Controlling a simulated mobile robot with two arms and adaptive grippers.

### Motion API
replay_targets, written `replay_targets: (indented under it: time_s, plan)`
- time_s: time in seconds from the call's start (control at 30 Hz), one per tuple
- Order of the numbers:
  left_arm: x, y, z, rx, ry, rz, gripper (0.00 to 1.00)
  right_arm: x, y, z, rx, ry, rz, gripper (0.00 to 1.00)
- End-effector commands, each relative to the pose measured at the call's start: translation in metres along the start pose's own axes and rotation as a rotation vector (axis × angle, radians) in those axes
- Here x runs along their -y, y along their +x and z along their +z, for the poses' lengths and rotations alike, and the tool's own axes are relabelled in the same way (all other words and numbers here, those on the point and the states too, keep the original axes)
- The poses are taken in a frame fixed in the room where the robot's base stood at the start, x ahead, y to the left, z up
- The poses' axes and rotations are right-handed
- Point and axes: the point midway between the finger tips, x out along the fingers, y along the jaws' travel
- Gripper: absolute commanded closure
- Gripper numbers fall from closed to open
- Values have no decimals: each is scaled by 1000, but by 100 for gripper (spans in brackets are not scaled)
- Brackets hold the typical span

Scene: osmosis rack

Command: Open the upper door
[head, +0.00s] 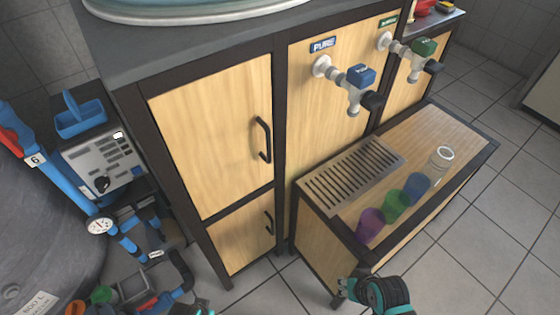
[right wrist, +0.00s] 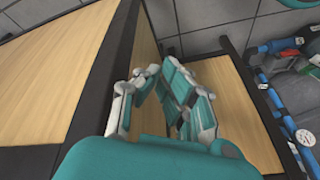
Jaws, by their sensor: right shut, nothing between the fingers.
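The upper door (head: 205,135) is a light wood panel in the dark-framed rack, shut flush in the head view. Its black bar handle (head: 261,140) stands upright near the door's right edge. My right gripper (head: 345,288) is at the bottom of the head view, in front of the low bench, well below and to the right of that handle. In the right wrist view my right gripper (right wrist: 150,76) is shut and empty, with wood panels and dark frame around it. A small teal part at the bottom edge may be my left gripper (head: 204,312); its fingers cannot be made out.
A smaller lower door (head: 240,242) with its own handle is below. To the right, a low bench (head: 450,115) with a drain grate (head: 350,176) and several cups juts out below two taps. Blue pipes and a grey tank (head: 40,235) stand at left.

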Motion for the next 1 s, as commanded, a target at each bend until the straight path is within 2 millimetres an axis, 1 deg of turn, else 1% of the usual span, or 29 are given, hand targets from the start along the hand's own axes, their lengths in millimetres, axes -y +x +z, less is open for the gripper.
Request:
replay_targets:
  time_s: [0.03, 0.07, 0.1, 0.17, 0.2, 0.27, 0.3, 0.37, 0.4, 0.47, 0.5, 0.6, 0.7, 0.83, 1.0]
  plan:
    - [0, 3, -6, -12, -1, -1, 60, 6, -4, -15, -41, 14, -31, 100]
    - [1, 0, -10, -18, -2, -2, 60, 13, -12, -30, -75, 35, -69, 100]
    - [1, -5, -15, -22, -3, -2, 60, 26, -24, -53, -126, 79, -141, 100]
    - [1, -12, -18, -23, -4, -3, 60, 43, -41, -83, -186, 147, -249, 100]
    - [1, -15, -20, -25, -4, -3, 60, 55, -53, -101, -222, 192, -324, 100]
    - [2, -18, -22, -28, -5, -3, 60, 71, -71, -127, -268, 259, -440, 100]
    - [2, -20, -24, -30, -5, -4, 60, 82, -85, -144, -295, 305, -522, 100]
    - [2, -23, -26, -33, -5, -4, 60, 96, -108, -169, -324, 376, -649, 100]
    - [2, -25, -27, -35, -6, -4, 60, 104, -124, -184, -336, 427, -735, 100]
    - [2, -28, -28, -37, -6, -5, 60, 113, -148, -206, -345, 503, -862, 100]
    - [2, -29, -29, -37, -6, -5, 60, 118, -163, -218, -345, 552, -939, 100]
    - [3, -32, -30, -39, -7, -5, 60, 124, -194, -242, -330, 652, -1093, 100]
    - [3, -33, -31, -41, -7, -5, 60, 126, -213, -255, -311, 716, -1187, 100]
    - [3, -33, -30, -39, -7, -5, 60, 130, -221, -265, -299, 749, -1234, 100]
    - [2, -27, -28, -35, -6, -5, 60, 149, -215, -279, -298, 750, -1238, 100]
